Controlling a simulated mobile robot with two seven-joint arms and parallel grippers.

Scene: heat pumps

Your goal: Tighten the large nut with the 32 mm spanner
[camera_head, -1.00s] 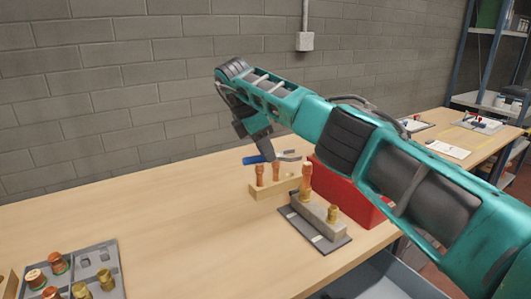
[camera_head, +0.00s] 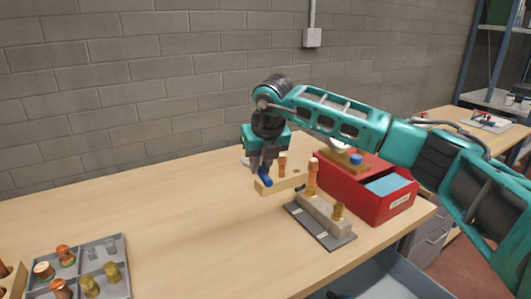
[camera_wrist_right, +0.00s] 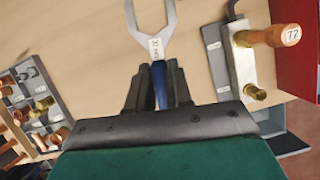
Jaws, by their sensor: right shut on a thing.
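My right gripper (camera_head: 262,170) is shut on the blue handle of a spanner (camera_head: 265,178) above the table. In the right wrist view the spanner (camera_wrist_right: 160,85) stands between the fingertips, its grey open-ended head pointing away and a small "32 mm" label on its neck. The head is mostly hidden in the head view. A grey block on a dark plate (camera_head: 325,213) carries a tall copper fitting (camera_head: 312,178) and a short brass one (camera_head: 338,210). In the wrist view both are right of the spanner, apart from its jaws. My left gripper is not in view.
A wooden rack (camera_head: 288,184) with a copper piece stands close behind the block. A red box (camera_head: 385,203) is to the right. A grey tray (camera_head: 117,262) with several fittings is at the lower left. The table's middle left is clear.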

